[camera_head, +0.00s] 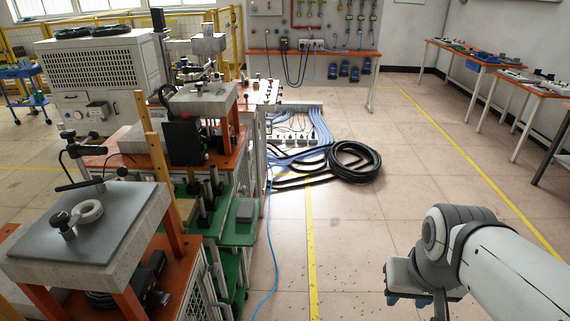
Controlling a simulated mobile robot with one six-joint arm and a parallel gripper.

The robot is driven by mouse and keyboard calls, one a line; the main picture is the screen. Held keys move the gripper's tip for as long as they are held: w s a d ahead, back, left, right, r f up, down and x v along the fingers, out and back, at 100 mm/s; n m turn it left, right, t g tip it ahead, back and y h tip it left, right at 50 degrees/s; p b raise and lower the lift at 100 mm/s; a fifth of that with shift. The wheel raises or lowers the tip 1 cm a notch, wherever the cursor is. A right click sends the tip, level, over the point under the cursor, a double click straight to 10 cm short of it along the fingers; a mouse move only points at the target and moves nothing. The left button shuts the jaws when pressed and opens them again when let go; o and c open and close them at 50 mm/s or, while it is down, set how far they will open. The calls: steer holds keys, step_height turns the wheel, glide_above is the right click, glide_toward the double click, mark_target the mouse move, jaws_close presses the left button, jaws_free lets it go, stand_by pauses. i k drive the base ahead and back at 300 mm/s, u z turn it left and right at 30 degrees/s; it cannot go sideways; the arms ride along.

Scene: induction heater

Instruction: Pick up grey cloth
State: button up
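I cannot clearly make out a grey cloth. A small flat grey item (245,210) lies on the green lower shelf of the middle bench; I cannot tell if it is cloth. A flat grey sheet or plate (116,220) covers the top of the raised stand at the left front, with a round light ring (86,212) on it. My gripper (440,306) is at the bottom right, over the floor and well to the right of both grey items. Its fingers are mostly hidden by the wrist and the picture's lower edge, so I cannot see whether they are apart.
Benches with orange tops and equipment fill the left side. A coil of black hose (354,162) and several cables lie on the floor at the centre. A thin blue cable (270,245) runs along the benches. Tables (541,92) line the right wall.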

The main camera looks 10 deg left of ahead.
mark_target(246, 208)
steer(key=u, duration=0.4)
steer(key=i, duration=1.6)
steer(key=u, duration=0.95)
steer(key=k, duration=0.75)
steer(key=u, duration=0.2)
steer(key=i, duration=0.8)
steer(key=z, duration=0.05)
